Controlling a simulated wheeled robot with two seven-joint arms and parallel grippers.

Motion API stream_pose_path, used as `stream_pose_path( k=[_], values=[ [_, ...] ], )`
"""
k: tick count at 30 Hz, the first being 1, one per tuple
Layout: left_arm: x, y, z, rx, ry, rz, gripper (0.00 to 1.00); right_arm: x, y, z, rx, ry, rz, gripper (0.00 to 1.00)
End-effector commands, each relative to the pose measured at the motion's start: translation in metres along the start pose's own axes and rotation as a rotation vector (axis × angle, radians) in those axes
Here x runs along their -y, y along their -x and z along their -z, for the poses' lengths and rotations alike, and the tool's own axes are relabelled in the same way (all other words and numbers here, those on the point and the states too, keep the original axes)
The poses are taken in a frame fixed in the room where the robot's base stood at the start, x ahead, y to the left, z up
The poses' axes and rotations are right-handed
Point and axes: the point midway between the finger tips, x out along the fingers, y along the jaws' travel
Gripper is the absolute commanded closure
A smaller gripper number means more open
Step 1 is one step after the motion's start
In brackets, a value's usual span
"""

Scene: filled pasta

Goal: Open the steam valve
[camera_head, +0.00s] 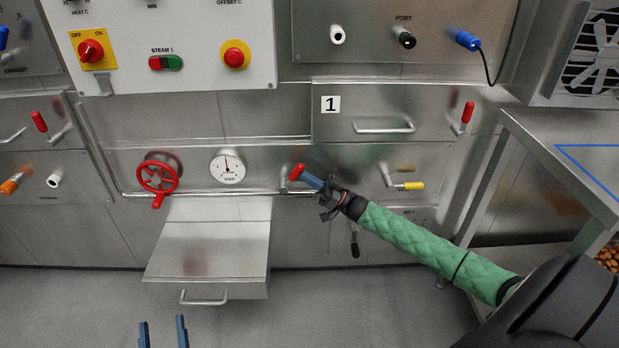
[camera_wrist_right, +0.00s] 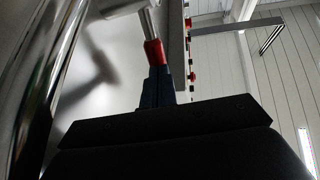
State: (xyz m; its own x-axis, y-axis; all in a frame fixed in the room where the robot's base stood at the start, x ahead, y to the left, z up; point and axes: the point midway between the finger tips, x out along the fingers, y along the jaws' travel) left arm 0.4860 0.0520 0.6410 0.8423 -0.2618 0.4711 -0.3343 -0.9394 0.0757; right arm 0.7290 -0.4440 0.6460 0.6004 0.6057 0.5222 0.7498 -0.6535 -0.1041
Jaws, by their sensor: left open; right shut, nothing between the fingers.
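A red handwheel valve (camera_head: 157,175) is mounted on the steel panel, left of a round white gauge (camera_head: 227,167). A red-gripped lever (camera_head: 297,171) sits on the panel right of the gauge. No readable label shows which one is the steam valve. My right gripper (camera_head: 308,180) is shut and empty, its blue fingertips at the red grip. In the right wrist view the shut blue fingers (camera_wrist_right: 157,85) point at the red grip (camera_wrist_right: 154,52) and seem to meet it. My left gripper (camera_head: 162,328) is open and empty at the bottom edge, away from the panel.
A steel flap with a handle (camera_head: 207,240) juts out below the wheel and gauge. Drawer 1 (camera_head: 365,110) is above the lever. A yellow-gripped lever (camera_head: 408,186) is to the right. A steel table (camera_head: 560,160) stands at far right. The floor in front is clear.

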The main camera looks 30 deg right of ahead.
Motion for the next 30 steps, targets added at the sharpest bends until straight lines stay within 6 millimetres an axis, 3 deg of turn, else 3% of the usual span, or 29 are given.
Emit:
stream_pose_path(
  k=[3, 8, 15, 20, 24, 30],
  values=[
    [0.002, 0.017, -0.045, 0.159, 0.015, 0.010, 0.45, 0.001, -0.003, 0.003, 0.019, 0.004, 0.000, 1.00],
    [0.003, 0.050, -0.104, 0.368, 0.034, 0.022, 0.45, 0.001, -0.005, 0.004, 0.046, 0.009, 0.000, 1.00],
    [0.002, 0.117, -0.183, 0.683, 0.067, 0.039, 0.45, 0.002, -0.009, 0.005, 0.084, 0.017, 0.001, 1.00],
    [-0.001, 0.173, -0.227, 0.893, 0.093, 0.049, 0.45, 0.002, -0.011, 0.006, 0.111, 0.022, 0.000, 1.00],
    [-0.004, 0.229, -0.258, 1.076, 0.117, 0.057, 0.45, 0.002, -0.013, 0.007, 0.132, 0.027, 0.001, 1.00],
    [-0.011, 0.306, -0.287, 1.312, 0.151, 0.065, 0.45, 0.003, -0.015, 0.008, 0.162, 0.033, 0.000, 1.00]
  ],
)
